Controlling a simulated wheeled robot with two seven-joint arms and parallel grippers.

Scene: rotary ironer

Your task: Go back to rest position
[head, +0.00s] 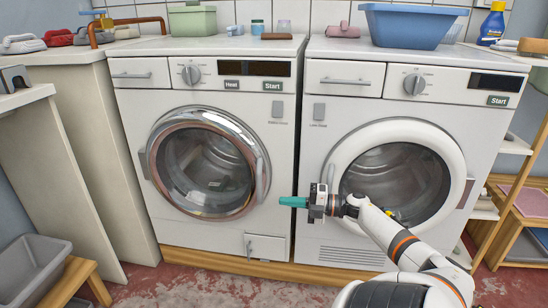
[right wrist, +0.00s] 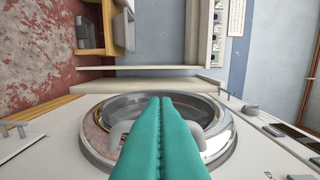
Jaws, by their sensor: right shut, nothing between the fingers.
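My right gripper (head: 293,202) has teal fingers and is shut and empty. In the head view it is in front of the gap between the two machines, pointing left. In the right wrist view the teal fingers (right wrist: 161,135) lie pressed together, with the chrome-ringed door (right wrist: 222,155) of the left machine beyond them. My right arm (head: 385,230) reaches in from the lower right across the right machine's front. I do not see my left gripper.
The left machine (head: 135,98) and right machine (head: 330,120) stand side by side, both round doors closed. A green bin (head: 193,22) and blue basin (head: 405,25) sit on top. A grey tub (head: 30,265) is at lower left, wooden shelves (head: 510,225) at right. Some red floor is clear in front.

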